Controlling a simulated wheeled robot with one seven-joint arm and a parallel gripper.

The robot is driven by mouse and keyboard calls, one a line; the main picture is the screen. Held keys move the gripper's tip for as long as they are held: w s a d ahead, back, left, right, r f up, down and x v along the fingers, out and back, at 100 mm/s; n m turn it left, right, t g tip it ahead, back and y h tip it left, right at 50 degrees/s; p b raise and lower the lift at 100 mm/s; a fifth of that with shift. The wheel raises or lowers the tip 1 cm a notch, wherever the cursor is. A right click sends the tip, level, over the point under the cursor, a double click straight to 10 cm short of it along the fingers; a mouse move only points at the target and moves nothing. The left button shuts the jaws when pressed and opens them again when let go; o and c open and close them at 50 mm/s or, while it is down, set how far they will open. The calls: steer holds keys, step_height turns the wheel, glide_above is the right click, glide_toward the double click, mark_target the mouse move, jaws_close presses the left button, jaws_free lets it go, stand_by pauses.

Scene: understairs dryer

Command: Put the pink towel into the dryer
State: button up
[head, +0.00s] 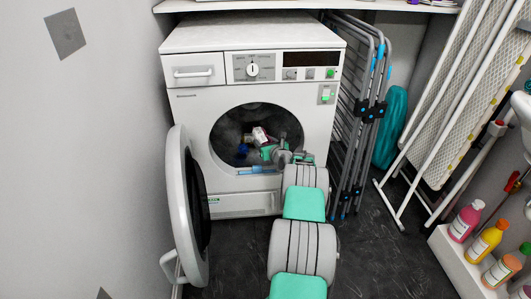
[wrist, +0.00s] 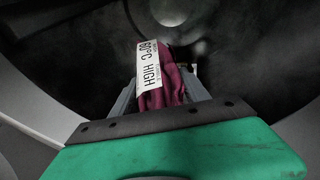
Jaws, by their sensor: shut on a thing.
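The white dryer (head: 190,120) stands against the back wall with its round door (head: 176,205) swung open to the left. My arm reaches from below into the drum opening. My gripper (head: 267,149) is inside the opening, shut on the pink towel (wrist: 168,88), which looks dark pink in the wrist view. A white label on the towel reads 60°C HIGH. In the head view the towel is small and mostly its pale label shows. The wrist view shows the towel between the fingers, with the dark drum around and behind it; whether it touches the drum cannot be told.
A small blue item (head: 242,150) shows inside the drum, left of my gripper. A folded drying rack (head: 362,110) stands close to the dryer's right side. Several bottles (head: 485,242) stand on a low white ledge at right.

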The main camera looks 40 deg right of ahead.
steer(key=w+d, duration=0.2)
steer(key=w, duration=0.1)
steer(key=w+d+f, duration=0.1)
steer(key=w, duration=0.1)
steer(key=shift+w+d, duration=0.25)
steer(key=shift+d, duration=0.1)
